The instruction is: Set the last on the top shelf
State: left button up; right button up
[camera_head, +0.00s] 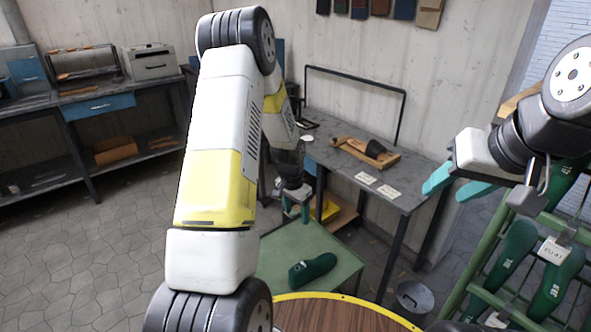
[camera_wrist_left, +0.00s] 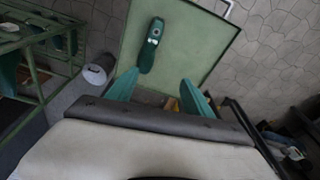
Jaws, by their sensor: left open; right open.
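A dark green last (camera_head: 312,270) lies on the pale green top of a low table (camera_head: 283,250). It also shows in the left wrist view (camera_wrist_left: 151,45), beyond my fingers and apart from them. My left gripper (camera_head: 296,211) is open and empty above the far part of that table; its teal fingers show in the left wrist view (camera_wrist_left: 160,92). My right gripper (camera_head: 456,185) is open and empty in front of the green rack (camera_head: 453,297), whose slanted tiers hold several green lasts. The rack's top is partly hidden by my right arm.
A grey workbench (camera_head: 325,157) with a wooden board, a dark piece and paper tags stands behind the low table. A grey bucket (camera_head: 413,298) stands on the floor between the low table and the rack. Shelving (camera_head: 100,104) lines the left wall; the floor at left is clear.

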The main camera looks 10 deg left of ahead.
pick_arm(q)
jog(key=s+d+r+n+t, duration=0.1)
jog(key=s+r, duration=0.3)
jog(key=r, duration=0.8)
jog(key=s+r+n+t, duration=0.15)
jog(key=s+r, duration=0.35)
jog(key=r, duration=0.7)
jog(key=s+d+r+n+t, duration=0.1)
jog(key=s+r, duration=0.4)
jog(key=s, duration=0.3)
jog(key=s+d+r+n+t+h, duration=0.1)
jog(key=s+r, duration=0.4)
jog(key=s, duration=0.4)
jog(key=shift+s+n+h, duration=0.15)
jog(key=shift+n+h, duration=0.15)
jog(key=shift+n, duration=0.05)
